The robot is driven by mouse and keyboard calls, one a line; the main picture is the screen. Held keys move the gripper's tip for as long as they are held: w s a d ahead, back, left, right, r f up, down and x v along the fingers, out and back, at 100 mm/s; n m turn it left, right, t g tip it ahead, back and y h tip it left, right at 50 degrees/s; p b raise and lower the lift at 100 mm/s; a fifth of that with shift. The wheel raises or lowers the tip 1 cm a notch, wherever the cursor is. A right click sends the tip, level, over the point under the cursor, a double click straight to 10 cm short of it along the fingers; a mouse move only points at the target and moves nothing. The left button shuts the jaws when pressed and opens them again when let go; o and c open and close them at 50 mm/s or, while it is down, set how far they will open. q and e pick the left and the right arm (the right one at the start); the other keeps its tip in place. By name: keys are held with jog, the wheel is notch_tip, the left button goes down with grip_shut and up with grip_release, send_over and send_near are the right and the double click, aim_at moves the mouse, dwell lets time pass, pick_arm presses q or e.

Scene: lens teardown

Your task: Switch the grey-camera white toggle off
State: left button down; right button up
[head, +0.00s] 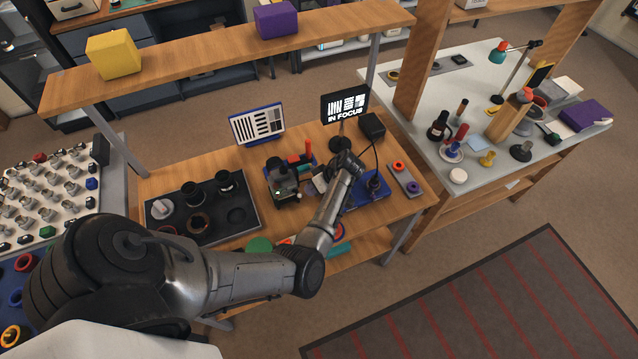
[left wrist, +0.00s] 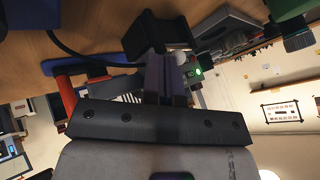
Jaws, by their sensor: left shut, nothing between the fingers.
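My left gripper (head: 345,158) reaches over the wooden bench in the head view, its fingers mostly hidden by its own wrist. In the left wrist view the two fingers (left wrist: 167,68) lie together, shut, with nothing visible between them. A small dark-green part with a lit green lamp (left wrist: 195,73) is close beside the fingertips; I cannot tell whether they touch. A dark camera-like body (head: 284,183) stands on the bench left of the gripper. I cannot single out the grey camera or its white toggle for certain. My right gripper is in neither view.
A lit "IN FOCUS" screen (head: 345,102) stands behind the gripper, beside a black box (head: 372,126). A striped chart (head: 257,124) stands further left. A dark tray (head: 240,233) of lens parts lies at left. An overhead shelf (head: 200,54) spans the bench's back.

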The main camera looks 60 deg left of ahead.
pick_arm(q)
jog(key=shift+s+a+f, duration=0.25)
jog(key=shift+s+f, duration=0.15)
jog(key=shift+f, duration=0.1)
